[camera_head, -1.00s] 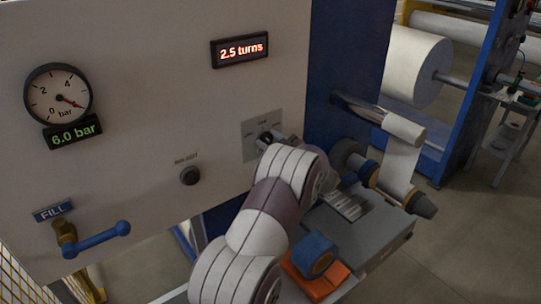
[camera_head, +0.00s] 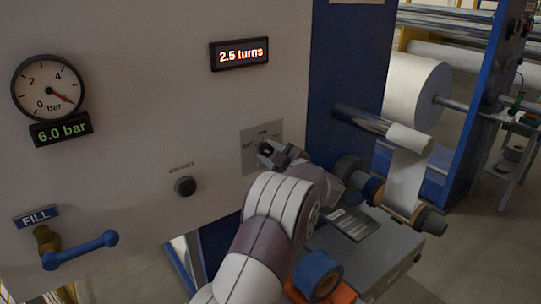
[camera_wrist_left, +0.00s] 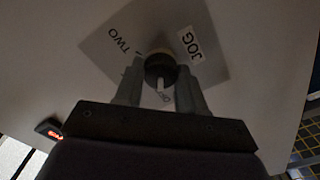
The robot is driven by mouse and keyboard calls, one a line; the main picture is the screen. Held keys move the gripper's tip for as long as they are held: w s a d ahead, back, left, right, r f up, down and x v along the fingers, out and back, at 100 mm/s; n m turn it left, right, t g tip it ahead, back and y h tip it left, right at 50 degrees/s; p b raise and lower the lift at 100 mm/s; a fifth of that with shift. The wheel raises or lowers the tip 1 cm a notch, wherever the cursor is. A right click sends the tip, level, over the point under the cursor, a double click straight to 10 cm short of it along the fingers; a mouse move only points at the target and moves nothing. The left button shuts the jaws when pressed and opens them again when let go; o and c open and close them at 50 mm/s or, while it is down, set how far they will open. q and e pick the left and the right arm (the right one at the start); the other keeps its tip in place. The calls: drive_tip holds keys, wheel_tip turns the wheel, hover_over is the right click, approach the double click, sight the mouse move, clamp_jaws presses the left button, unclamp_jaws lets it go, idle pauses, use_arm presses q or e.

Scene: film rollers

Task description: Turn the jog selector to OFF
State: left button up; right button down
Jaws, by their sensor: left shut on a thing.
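The jog selector is a dark round knob (camera_wrist_left: 159,67) on a grey square plate (camera_wrist_left: 110,45) in the left wrist view. The words TWO and JOG show on the plate there. My left gripper (camera_wrist_left: 157,80) is shut on the knob, one finger on each side. In the head view the plate (camera_head: 250,160) is on the light panel, and my left gripper (camera_head: 269,150) covers most of the knob. My right gripper is not in view.
A dark round button (camera_head: 185,186) is left of the plate. Further left are a blue FILL lever (camera_head: 85,249) and a gauge (camera_head: 48,87) with a 6.0 bar display (camera_head: 61,129). A red display (camera_head: 240,54) reads 2.5 turns. Rollers (camera_head: 383,130) stand close on the right.

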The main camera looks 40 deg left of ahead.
use_arm(q)
drive_tip(key=o, duration=1.1)
drive_tip(key=shift+c, duration=0.2)
drive_tip(key=b+v, duration=0.3)
drive_tip(key=v, duration=0.9)
drive_tip(key=shift+d+b, duration=0.3)
